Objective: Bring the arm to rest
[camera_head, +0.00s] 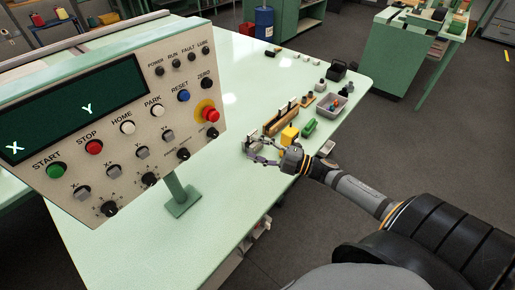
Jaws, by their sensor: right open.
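My right arm comes in from the lower right, and its gripper (264,151) is over the right part of the pale green table (237,215). The gripper's fingers are spread open. A small grey block (252,146) shows by the fingertips; I cannot tell whether they touch it. A yellow block (289,135) is just behind the gripper. My left gripper is not in view.
A control panel (127,128) with buttons and knobs stands on a post at the left. A wooden rack (281,119), a green block (309,128), and a grey tray (322,107) with small coloured items sit beyond the gripper. The table's middle is clear.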

